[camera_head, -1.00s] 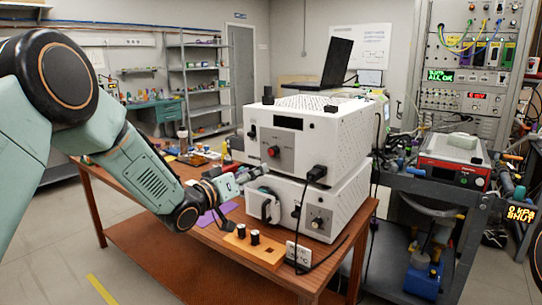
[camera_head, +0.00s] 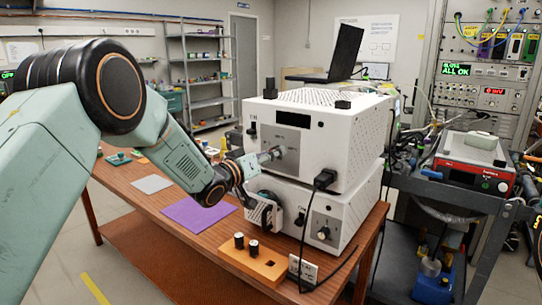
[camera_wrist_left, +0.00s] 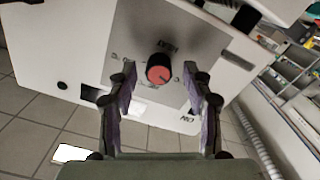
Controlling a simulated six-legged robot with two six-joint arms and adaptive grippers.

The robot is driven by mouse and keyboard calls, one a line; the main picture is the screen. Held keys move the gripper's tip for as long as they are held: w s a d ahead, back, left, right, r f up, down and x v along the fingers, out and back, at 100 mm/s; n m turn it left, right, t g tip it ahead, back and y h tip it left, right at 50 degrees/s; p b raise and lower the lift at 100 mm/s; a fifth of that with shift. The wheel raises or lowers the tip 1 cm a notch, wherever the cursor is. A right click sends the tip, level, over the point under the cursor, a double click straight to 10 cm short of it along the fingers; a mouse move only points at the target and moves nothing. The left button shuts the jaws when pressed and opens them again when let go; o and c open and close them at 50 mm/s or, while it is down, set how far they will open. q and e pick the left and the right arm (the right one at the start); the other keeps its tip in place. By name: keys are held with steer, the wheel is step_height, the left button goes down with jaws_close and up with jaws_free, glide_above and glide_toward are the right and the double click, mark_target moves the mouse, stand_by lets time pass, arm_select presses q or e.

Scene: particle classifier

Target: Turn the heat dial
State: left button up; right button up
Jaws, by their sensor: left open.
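A dial (camera_wrist_left: 159,68) with a red face and dark sides stands on a grey panel of a white unit. My left gripper (camera_wrist_left: 163,92) is open, with one finger on each side of the dial's line. In the head view my left gripper (camera_head: 270,156) is at the grey panel (camera_head: 292,143) of the upper white unit (camera_head: 345,130) and hides the dial. I cannot tell whether the fingers touch it. My right gripper is not in view.
An orange block (camera_head: 254,262) with two black knobs lies in front. A purple mat (camera_head: 199,216) lies on the brown table. A red instrument (camera_head: 470,172) stands at right.

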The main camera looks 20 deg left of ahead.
arm_select(q)
steer(key=shift+w, duration=0.45)
steer(key=shift+d+r, duration=0.1)
steer(key=shift+d, duration=0.35)
steer(key=c, duration=0.3)
steer(key=shift+a, duration=0.35)
steer(key=c, duration=0.5)
steer(key=shift+d, duration=0.1)
jaws_close()
